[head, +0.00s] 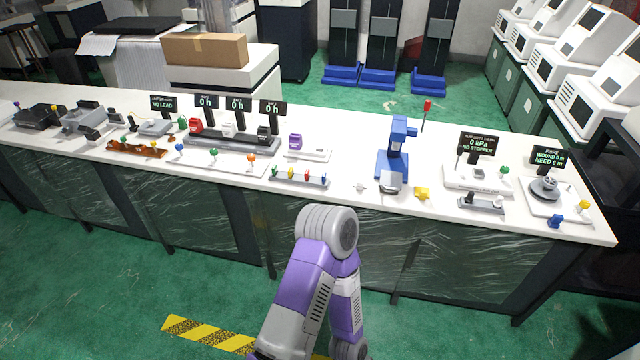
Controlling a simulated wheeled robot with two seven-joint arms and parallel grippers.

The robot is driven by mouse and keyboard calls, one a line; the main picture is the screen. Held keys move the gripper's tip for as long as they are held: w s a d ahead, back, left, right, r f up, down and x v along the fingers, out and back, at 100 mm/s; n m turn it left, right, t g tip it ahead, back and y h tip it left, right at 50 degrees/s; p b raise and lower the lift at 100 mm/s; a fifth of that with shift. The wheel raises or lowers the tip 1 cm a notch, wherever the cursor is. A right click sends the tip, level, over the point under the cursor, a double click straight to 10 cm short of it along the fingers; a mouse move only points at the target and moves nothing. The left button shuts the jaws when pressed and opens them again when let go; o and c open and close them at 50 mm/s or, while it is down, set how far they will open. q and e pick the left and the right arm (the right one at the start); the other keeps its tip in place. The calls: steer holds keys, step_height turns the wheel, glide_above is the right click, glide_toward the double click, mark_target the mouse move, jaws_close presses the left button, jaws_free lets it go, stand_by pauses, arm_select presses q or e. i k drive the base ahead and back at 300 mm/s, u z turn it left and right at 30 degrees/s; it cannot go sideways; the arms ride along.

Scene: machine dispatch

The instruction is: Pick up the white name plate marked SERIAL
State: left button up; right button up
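No lettering reading SERIAL can be made out in the head view. A small white piece (360,187) lies on the long white bench top, left of a blue upright press (394,150); I cannot tell whether it is the name plate. A small yellow piece (422,193) lies right of the press base. One of my purple and grey arms rises in front of the bench at the middle, folded at its joint. Neither gripper shows.
The long bench (340,205) is crowded. A rack of coloured pegs (299,177) stands left of centre, and stations with black displays stand left and right. A red-handled tool (427,108) is behind the press. Green floor (90,290) lies in front.

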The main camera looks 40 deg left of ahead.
mark_target(360, 183)
steer(key=u, duration=1.55)
steer(key=i, duration=0.1)
steer(key=z, duration=0.05)
